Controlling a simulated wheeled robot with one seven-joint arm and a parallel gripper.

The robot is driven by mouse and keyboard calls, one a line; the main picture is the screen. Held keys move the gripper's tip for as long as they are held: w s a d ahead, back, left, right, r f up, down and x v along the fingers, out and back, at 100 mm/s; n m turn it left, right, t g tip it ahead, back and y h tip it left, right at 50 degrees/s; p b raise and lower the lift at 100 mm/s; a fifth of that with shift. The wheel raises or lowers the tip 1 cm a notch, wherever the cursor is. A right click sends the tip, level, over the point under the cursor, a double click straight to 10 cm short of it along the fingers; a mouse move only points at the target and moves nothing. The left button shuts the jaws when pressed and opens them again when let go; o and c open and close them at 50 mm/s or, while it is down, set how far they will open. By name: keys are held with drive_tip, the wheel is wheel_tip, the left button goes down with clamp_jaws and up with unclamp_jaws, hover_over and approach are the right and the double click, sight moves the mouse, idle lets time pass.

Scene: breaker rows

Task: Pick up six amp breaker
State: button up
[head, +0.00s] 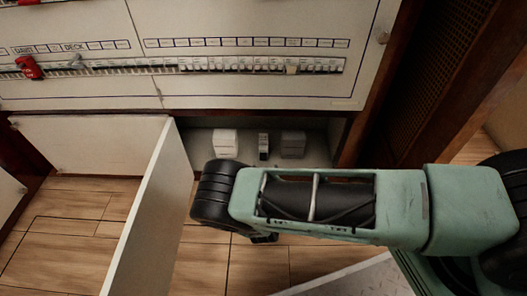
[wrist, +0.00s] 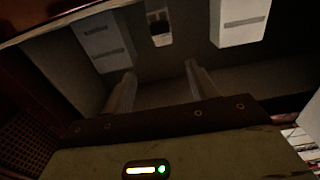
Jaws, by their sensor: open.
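In the head view my arm hides the gripper.
A white block (head: 225,141) stands left of the breaker and a greyer block (head: 293,144) stands right. The open compartment door (head: 146,215) juts out left of my arm. Above is a panel with breaker rows (head: 262,64) and a red item (head: 29,68) clipped on its left.

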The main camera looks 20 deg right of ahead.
sight(263, 144)
drive_tip(key=b+x, duration=0.4)
drive_tip(key=x, duration=0.5)
drive_tip(key=shift+w+f, duration=0.15)
drive_tip(key=shift+w, duration=0.2)
drive_tip(key=b+x, duration=0.2)
drive_tip(key=x, duration=0.1)
drive_tip(key=b+x, duration=0.1)
drive_tip(key=b, duration=0.1)
drive_tip(key=shift+w+a+f, duration=0.2)
drive_tip(key=shift+w+f, duration=0.05)
drive_tip(key=shift+w, duration=0.05)
drive_tip(key=shift+w+d+r, duration=0.15)
drive_tip(key=shift+w+r, duration=0.05)
drive_tip(key=shift+w, duration=0.25)
drive_tip(key=c, duration=1.2)
